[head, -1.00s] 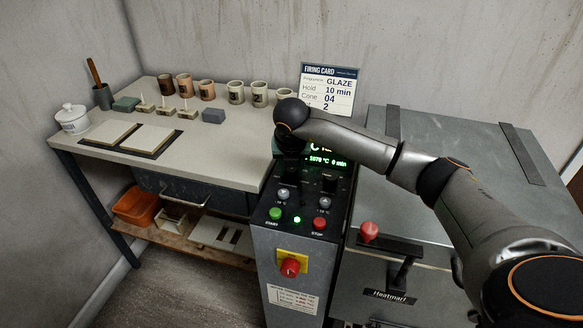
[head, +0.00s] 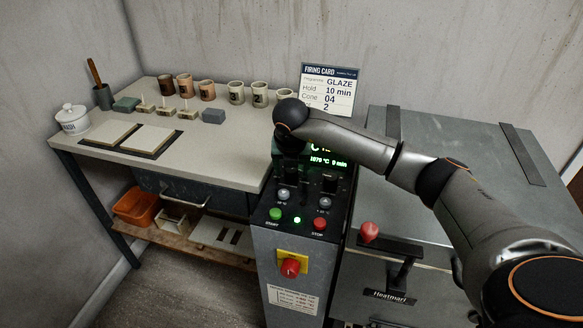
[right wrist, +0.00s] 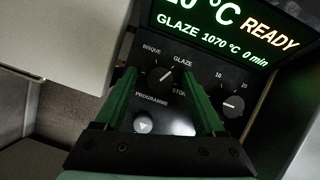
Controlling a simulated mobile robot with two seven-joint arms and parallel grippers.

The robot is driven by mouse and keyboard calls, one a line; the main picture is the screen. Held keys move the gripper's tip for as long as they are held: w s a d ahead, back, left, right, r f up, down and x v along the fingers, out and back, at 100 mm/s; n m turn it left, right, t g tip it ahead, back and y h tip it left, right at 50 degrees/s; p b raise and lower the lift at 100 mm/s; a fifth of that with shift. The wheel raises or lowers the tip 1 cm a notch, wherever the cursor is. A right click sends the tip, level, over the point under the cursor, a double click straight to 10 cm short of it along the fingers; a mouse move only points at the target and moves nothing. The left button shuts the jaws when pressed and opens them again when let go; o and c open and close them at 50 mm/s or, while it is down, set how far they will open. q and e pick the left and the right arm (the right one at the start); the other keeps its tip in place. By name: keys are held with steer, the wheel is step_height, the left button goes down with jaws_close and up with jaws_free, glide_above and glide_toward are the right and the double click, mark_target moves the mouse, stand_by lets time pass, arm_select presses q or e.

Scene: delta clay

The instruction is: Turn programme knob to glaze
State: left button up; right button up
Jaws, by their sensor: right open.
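The programme knob (right wrist: 161,77) is a dark round knob on the black control panel, under the lit display (right wrist: 225,35) in the right wrist view. Its white mark points up and right, towards the printed word GLAZE. The display reads GLAZE 1070 °C 0 min and READY. My right gripper (right wrist: 157,86) is open, with one green finger on each side of the knob; I cannot tell whether they touch it. In the head view, my right wrist hides the knob and part of the display (head: 328,161). My left gripper is not in view.
A second dial (right wrist: 233,105) sits right of the fingers. The head view shows a green start button (head: 275,214), a red stop button (head: 319,224) and a red switch (head: 290,267). A firing card (head: 328,90) reading GLAZE stands behind. A bench (head: 225,150) with pots is left.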

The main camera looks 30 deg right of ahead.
steer(key=v, duration=1.2)
steer(key=shift+s+r+p, duration=0.15)
steer(key=shift+r+p, duration=0.1)
steer(key=shift+p, duration=0.15)
